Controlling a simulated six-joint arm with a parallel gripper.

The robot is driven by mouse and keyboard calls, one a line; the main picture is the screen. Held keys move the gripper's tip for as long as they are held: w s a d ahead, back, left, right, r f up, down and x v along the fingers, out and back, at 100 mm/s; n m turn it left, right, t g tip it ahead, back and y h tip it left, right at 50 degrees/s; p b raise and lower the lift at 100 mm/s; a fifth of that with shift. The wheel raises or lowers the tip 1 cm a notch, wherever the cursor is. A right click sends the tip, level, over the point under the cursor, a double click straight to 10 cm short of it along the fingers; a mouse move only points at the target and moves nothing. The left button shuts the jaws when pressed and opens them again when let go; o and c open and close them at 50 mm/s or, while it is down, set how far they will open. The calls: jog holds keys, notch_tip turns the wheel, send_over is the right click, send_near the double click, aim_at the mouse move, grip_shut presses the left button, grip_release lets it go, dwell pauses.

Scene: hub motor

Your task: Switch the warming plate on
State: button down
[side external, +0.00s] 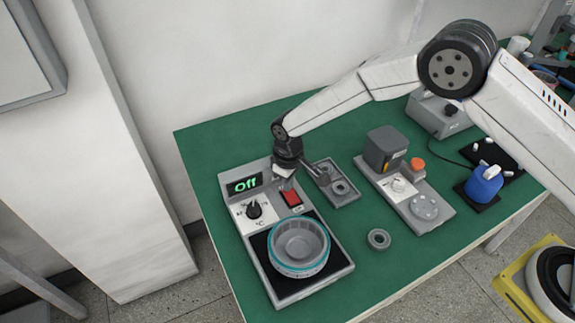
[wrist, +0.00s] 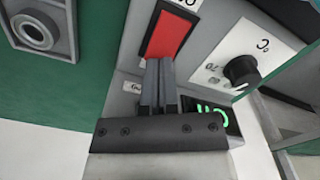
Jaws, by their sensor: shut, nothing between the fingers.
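The warming plate (side external: 258,262) stands at the left of the green table. Its display (side external: 245,184) reads "Off" in green. Its red rocker switch (side external: 291,197) and black temperature knob (side external: 254,210) sit on the panel below the display. My gripper (side external: 285,184) is shut and empty, pointing down right at the switch's upper edge. In the wrist view the shut fingers (wrist: 158,68) overlap the near end of the red switch (wrist: 170,36); I cannot tell whether they touch it. The knob also shows in the wrist view (wrist: 241,71).
A grey hub part with a teal band (side external: 299,248) sits on the plate's black surface. A tray with ring parts (side external: 345,203) lies right of the switch. A loose ring (side external: 379,239) and a grey device (side external: 425,208) are farther right.

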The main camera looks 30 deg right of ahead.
jog(key=shift+f, duration=0.5)
dwell(0.4)
jog(key=shift+r, duration=3.55)
jog(key=shift+d, duration=0.1)
jog(key=shift+s+d+r, duration=0.1)
jog(key=shift+d+r, duration=0.1)
jog(key=s+d+r+m+t, duration=0.1)
jog(key=s+d+r, duration=0.2)
jog(key=d, duration=0.3)
jog(key=s+d+r+m, duration=0.2)
jog(key=s+d+r, duration=0.2)
jog(key=d, duration=0.2)
jog(key=s+d+r+m+t, duration=0.1)
jog(key=s+d+r+m, duration=0.1)
jog(key=s+d, duration=0.8)
jog(key=s+m, duration=0.1)
jog(key=s, duration=0.3)
jog(key=shift+t, duration=0.3)
